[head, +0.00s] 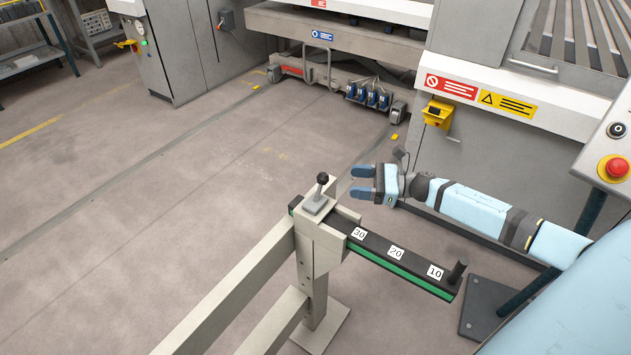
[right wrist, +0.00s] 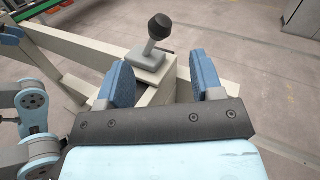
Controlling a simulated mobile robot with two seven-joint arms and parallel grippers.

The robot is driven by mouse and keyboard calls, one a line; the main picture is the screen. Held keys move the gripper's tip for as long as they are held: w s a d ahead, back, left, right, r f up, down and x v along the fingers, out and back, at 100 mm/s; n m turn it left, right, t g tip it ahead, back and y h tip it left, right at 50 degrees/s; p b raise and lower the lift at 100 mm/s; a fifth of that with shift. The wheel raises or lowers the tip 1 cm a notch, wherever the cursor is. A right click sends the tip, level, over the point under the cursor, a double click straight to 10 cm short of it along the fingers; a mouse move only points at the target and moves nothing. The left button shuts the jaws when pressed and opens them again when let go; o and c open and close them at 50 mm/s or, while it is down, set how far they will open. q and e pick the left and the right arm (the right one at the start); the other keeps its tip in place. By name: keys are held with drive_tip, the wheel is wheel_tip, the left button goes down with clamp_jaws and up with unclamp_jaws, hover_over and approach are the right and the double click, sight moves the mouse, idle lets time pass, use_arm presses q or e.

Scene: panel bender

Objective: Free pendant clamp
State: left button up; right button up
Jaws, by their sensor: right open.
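The clamp is a small lever with a black ball knob (head: 323,178) on a grey plate, on top of a beige post (head: 318,245). In the right wrist view the knob (right wrist: 160,26) stands tilted on its stem above the plate (right wrist: 146,57). My right gripper (head: 353,182) is open and empty, a short way right of the lever in the head view, its fingers pointing left at it. In the right wrist view the lever shows ahead, between the lines of the two fingers (right wrist: 160,62), apart from them.
A dark bar with a green edge (head: 402,275), labelled 30, 20 and 10, runs right from the post to an upright peg (head: 456,271). Beige rails (head: 235,290) run to the lower left. The panel bender (head: 500,160) stands behind. Open floor (head: 150,220) lies left.

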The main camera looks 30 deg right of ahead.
sight(320, 178)
drive_tip(key=x, duration=1)
drive_tip(key=shift+p, duration=0.3)
drive_tip(key=shift+w+a, duration=0.3)
drive_tip(key=shift+a, duration=0.1)
